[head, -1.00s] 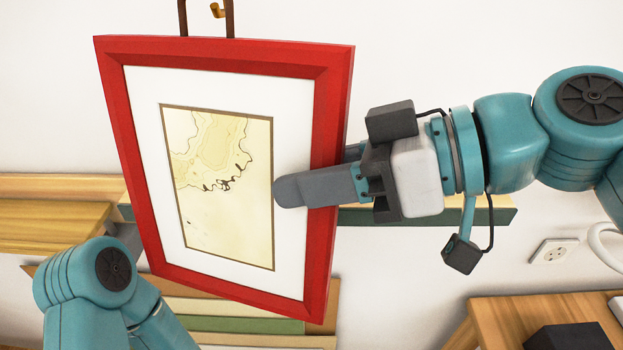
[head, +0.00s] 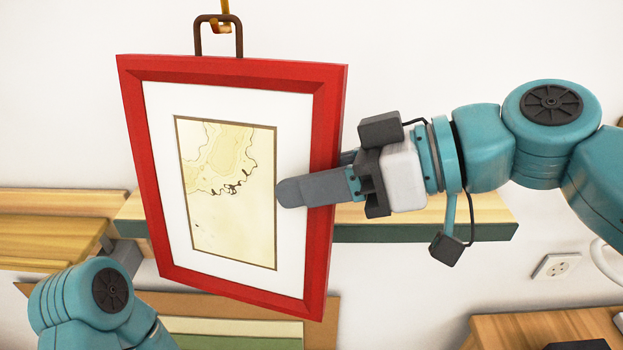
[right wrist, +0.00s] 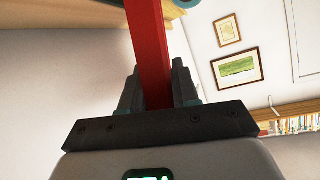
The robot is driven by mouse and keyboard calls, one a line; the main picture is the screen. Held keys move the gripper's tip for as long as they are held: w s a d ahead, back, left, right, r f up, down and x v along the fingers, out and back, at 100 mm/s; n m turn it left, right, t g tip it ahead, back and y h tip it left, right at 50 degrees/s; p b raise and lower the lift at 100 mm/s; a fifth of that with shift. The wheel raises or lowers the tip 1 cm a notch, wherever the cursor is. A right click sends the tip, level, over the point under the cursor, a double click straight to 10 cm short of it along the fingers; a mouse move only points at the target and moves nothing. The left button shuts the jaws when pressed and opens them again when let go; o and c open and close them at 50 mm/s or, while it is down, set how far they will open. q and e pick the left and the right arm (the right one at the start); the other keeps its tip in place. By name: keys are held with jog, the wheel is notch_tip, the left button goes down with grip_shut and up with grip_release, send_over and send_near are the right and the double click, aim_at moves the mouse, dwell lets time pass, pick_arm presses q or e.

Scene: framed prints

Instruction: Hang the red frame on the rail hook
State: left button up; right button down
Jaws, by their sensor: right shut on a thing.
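The red frame (head: 327,170) holds a map-like print in a white mount and hangs slightly tilted in the middle of the head view. My right gripper (head: 290,190) is shut on its right side, one finger in front of the print and the other behind. A brown loop (head: 240,38) stands up from the frame's top edge. The brass hook (head: 225,20) shows at the loop's top; I cannot tell whether the loop bears on it. In the right wrist view the red edge (right wrist: 150,50) sits between both fingers. My left arm shows at the lower left; its gripper is out of view.
A wooden shelf (head: 440,210) with a green front runs behind the frame. Another wooden ledge (head: 60,235) is at the left, with boards below.

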jog(key=shift+r, duration=0.1)
dwell(0.3)
jog(key=c, duration=0.8)
grip_release()
jog(key=shift+o, duration=0.2)
